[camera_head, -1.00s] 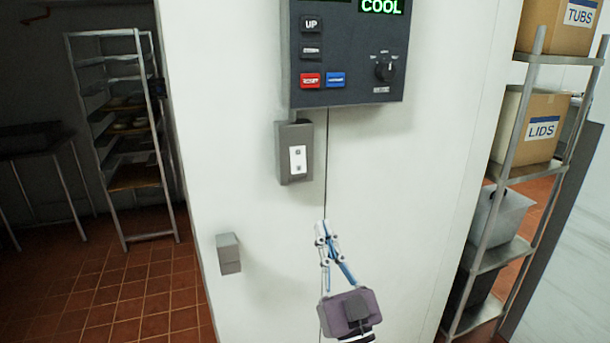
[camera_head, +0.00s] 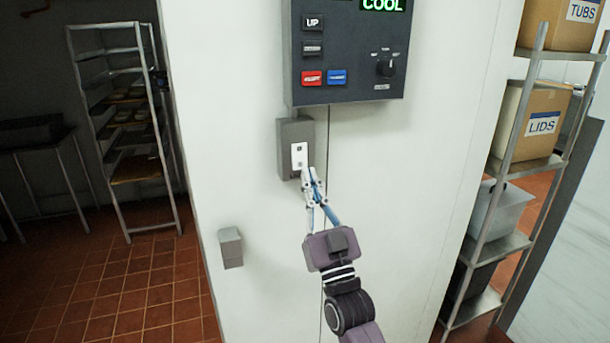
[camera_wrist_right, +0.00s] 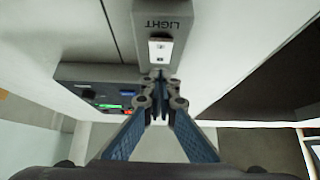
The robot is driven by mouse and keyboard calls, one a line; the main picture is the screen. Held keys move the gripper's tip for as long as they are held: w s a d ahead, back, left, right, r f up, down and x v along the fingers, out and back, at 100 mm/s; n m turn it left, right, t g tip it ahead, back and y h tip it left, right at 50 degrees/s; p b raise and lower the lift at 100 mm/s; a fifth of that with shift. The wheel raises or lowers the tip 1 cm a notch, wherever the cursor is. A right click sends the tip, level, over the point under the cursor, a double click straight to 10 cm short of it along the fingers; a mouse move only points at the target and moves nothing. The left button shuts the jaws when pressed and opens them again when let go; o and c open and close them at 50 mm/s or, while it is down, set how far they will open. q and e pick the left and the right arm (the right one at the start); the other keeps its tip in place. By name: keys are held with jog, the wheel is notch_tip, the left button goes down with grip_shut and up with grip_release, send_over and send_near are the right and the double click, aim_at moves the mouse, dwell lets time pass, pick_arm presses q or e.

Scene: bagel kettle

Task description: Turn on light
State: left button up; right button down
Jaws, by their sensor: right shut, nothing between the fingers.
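The light switch (camera_head: 283,150) is a grey box on the white wall with a white rocker plate (camera_head: 299,156), below the control panel. In the right wrist view the switch box (camera_wrist_right: 145,16) reads "LIGHT" upside down, and its white plate (camera_wrist_right: 160,50) lies just past my fingertips. My right gripper (camera_head: 309,176) is shut and empty, with its tips at the lower part of the plate. It also shows shut in the wrist view (camera_wrist_right: 159,82). I cannot tell whether the tips touch the plate. My left gripper is not in view.
The dark control panel (camera_head: 352,82) with buttons and a knob hangs above the switch. A small grey box (camera_head: 231,247) is on the wall lower left. A shelf with boxes (camera_head: 543,122) stands right, and a tray rack (camera_head: 124,125) stands left.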

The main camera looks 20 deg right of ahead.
aim_at(300, 166)
jog(key=w, duration=0.1)
jog(key=w+f+b, duration=0.1)
jog(key=w, duration=0.1)
jog(key=shift+w, duration=0.2)
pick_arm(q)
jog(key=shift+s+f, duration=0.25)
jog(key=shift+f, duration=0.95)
pick_arm(e)
jog(key=shift+w+f+b, duration=0.15)
jog(key=shift+w+b, duration=0.3)
jog(key=shift+b, duration=0.15)
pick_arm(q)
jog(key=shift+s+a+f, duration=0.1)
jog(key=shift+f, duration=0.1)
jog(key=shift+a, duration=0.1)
pick_arm(e)
jog(key=v, duration=1.2)
